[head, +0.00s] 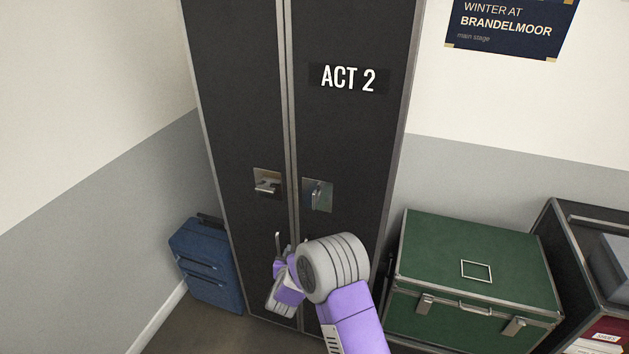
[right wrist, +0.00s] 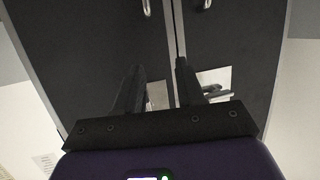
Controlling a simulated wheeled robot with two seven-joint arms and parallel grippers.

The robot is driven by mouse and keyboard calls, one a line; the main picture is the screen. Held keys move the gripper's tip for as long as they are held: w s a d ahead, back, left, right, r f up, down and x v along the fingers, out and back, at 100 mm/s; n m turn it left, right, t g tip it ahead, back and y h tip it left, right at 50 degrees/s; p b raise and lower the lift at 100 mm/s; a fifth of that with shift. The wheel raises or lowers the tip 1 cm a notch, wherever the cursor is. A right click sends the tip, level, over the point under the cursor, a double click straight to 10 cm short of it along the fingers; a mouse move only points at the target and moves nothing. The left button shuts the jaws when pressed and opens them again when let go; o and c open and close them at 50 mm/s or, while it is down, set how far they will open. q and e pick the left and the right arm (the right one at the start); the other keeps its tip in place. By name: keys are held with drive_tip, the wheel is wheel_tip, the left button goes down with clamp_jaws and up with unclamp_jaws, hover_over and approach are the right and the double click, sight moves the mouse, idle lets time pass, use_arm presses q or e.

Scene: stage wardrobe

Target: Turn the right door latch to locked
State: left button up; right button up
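The right door latch (head: 317,195) is a metal plate with an upright lever on the right door (head: 345,130) of a tall black wardrobe. The left door latch (head: 267,184) has its lever lying level. My right gripper (head: 286,275) is in front of the doors, below the latches. In the right wrist view, which looks upside down, my right gripper (right wrist: 159,66) has its two dark fingers apart with nothing between them. There the right latch plate (right wrist: 157,95) is partly hidden behind a finger, and the left latch plate (right wrist: 214,84) shows beside the other. My left gripper is out of view.
Below the latches is a door handle (head: 278,241), partly near my gripper. A blue suitcase (head: 206,262) stands left of the wardrobe. A green trunk (head: 475,260) and a black case (head: 560,235) stand to the right. The space before the upper doors is clear.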

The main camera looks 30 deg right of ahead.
sight(314, 196)
drive_tip(key=w+d+r+m+h+p, duration=0.1)
drive_tip(key=d+r+m+h+p, duration=0.25)
drive_tip(key=r, duration=0.95)
drive_tip(key=shift+n+h, duration=0.25)
drive_tip(key=shift+h, duration=0.6)
drive_tip(key=x, duration=0.3)
drive_tip(key=b+x, duration=0.1)
drive_tip(key=x, duration=0.3)
drive_tip(key=shift+r, duration=0.2)
drive_tip(key=shift+w+d, duration=0.3)
drive_tip(key=shift+d, duration=0.15)
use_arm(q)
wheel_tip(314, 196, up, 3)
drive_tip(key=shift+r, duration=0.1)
use_arm(e)
clamp_jaws()
